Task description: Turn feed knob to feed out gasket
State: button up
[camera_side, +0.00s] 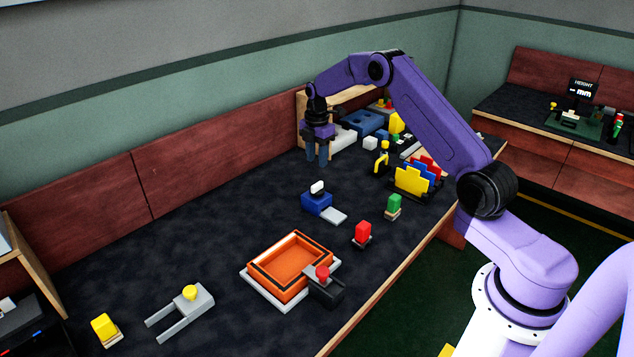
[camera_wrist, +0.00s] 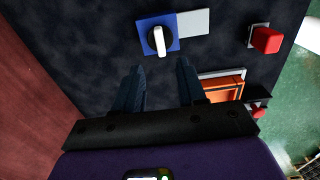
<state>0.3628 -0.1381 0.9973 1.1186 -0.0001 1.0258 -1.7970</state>
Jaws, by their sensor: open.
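The feed knob is a white bar-shaped handle (camera_side: 317,187) on a blue block (camera_side: 316,203) with a light grey plate (camera_side: 334,215) on its right side. In the wrist view the white knob (camera_wrist: 159,41) stands on the blue block (camera_wrist: 146,24), beyond my fingertips. My gripper (camera_side: 317,158) is open, pointing down and empty, above the table and behind the knob block in the side view. In the wrist view its two dark fingers (camera_wrist: 160,80) are apart, with only table between them. No gasket can be made out for certain.
An orange tray (camera_side: 262,265) with a red-knobbed black clamp (camera_side: 323,285) sits in front. Red (camera_side: 363,231), green (camera_side: 394,205) and yellow (camera_side: 104,327) blocks stand on small bases. A grey fork (camera_side: 186,308) lies front left. Several items crowd the back right.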

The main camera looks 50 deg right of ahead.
aim_at(317, 184)
notch_tip(317, 184, down, 10)
jog(key=shift+r, duration=0.25)
grip_shut()
